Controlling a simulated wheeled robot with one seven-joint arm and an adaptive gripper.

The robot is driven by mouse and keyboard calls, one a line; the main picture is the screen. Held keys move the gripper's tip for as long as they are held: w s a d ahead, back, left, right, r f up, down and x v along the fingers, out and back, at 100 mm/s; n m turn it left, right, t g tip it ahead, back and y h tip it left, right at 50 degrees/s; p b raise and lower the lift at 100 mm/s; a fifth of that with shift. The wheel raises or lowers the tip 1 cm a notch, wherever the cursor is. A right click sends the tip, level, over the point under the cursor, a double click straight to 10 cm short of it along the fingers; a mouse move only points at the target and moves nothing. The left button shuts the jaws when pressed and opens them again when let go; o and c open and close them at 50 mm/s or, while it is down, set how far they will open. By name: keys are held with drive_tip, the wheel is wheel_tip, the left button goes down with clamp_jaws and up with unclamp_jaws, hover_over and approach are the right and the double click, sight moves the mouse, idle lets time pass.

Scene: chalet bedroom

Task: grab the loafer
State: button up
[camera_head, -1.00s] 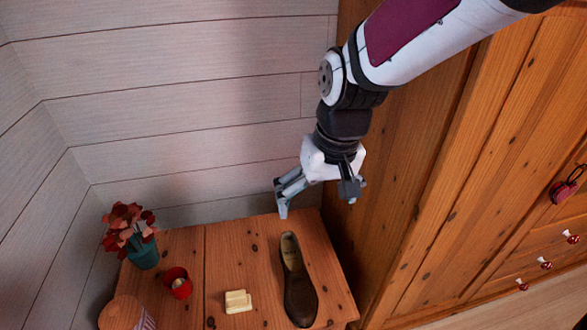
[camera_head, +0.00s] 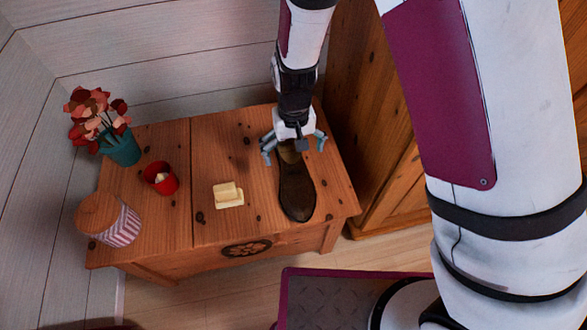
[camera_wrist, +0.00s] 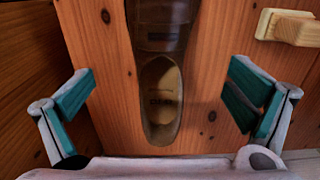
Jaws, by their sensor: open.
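The dark brown loafer (camera_head: 297,192) lies on the right part of the wooden chest top, its toe toward the front edge. My gripper (camera_head: 294,151) is open above the loafer's heel end, and hides part of that end in the head view. In the wrist view the loafer (camera_wrist: 160,85) runs up the middle, with its tan insole and opening nearest me. My gripper's two teal-padded fingers (camera_wrist: 160,98) stand wide on either side of it, apart from it.
On the chest (camera_head: 218,228) are a pale yellow block (camera_head: 228,196), a red cup (camera_head: 160,179), a striped jar with a wooden lid (camera_head: 112,221) and a teal vase of red flowers (camera_head: 121,149). A wooden wardrobe (camera_head: 367,120) stands close on the right.

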sight(293, 167)
wheel_tip(293, 167, down, 4)
drive_tip(key=shift+r+b, duration=0.15)
drive_tip(key=shift+b, duration=0.3)
drive_tip(key=f+b, duration=0.1)
drive_tip(key=f, duration=0.1)
drive_tip(key=w+f+b, duration=0.1)
drive_tip(key=f, duration=0.2)
drive_tip(key=shift+a+f+b, duration=0.1)
drive_tip(key=shift+a+b, duration=0.05)
drive_tip(key=shift+b, duration=0.15)
drive_tip(key=c, duration=1.7)
